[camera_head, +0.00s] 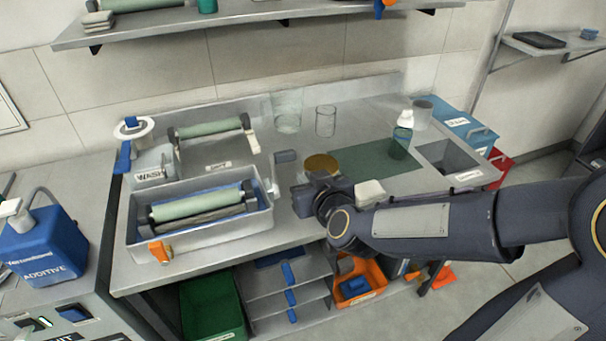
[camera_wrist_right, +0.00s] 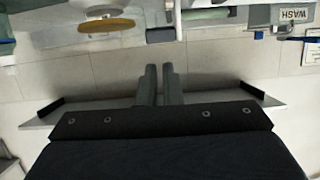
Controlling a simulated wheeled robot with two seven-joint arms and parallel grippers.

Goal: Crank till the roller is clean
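A green roller (camera_head: 198,205) lies in a grey tub (camera_head: 253,226) on the left of the bench; whether its surface is clean is too small to tell. An orange piece (camera_head: 160,250) sits at the tub's front left. A white piece is on its right side; I cannot tell which part is a crank. A WASH label (camera_head: 150,175) is behind the tub and also shows in the right wrist view (camera_wrist_right: 294,14). My right gripper (camera_head: 303,200) is right of the tub, apart from it. Its fingers (camera_wrist_right: 161,70) show a narrow empty gap. My left gripper is out of view.
A second green roller (camera_head: 210,128) rests on a stand behind the tub. A brown-gold disc (camera_head: 322,163), glass beakers (camera_head: 326,121), a green mat (camera_head: 375,161) and a bottle (camera_head: 402,130) stand to the right. A shelf (camera_head: 270,18) hangs above.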

